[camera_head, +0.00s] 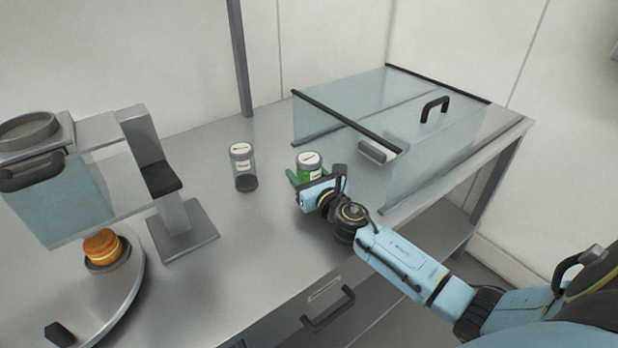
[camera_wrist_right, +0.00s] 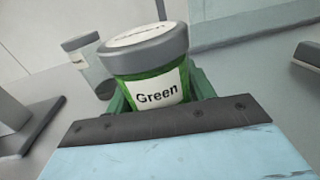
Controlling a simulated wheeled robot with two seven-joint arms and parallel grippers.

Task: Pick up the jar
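A jar with a grey lid, green contents and a white label stands at the middle of the metal counter in the head view (camera_head: 309,164). In the right wrist view the jar (camera_wrist_right: 150,80) is large and close, and its label reads "Green". My right gripper (camera_head: 305,181) is at the jar, with its green fingers (camera_wrist_right: 160,96) on either side of it. The fingers lie close along the jar's sides; whether they press on it cannot be told. The jar's lower part is hidden behind the gripper. My left gripper is not in view.
A clear jar with a dark bottom layer (camera_head: 243,170) stands to the left, also in the wrist view (camera_wrist_right: 85,60). A glass-sided case (camera_head: 350,105) with a black handle is close on the right. A grey stand (camera_head: 183,222) and round table with an orange object (camera_head: 103,243) are left.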

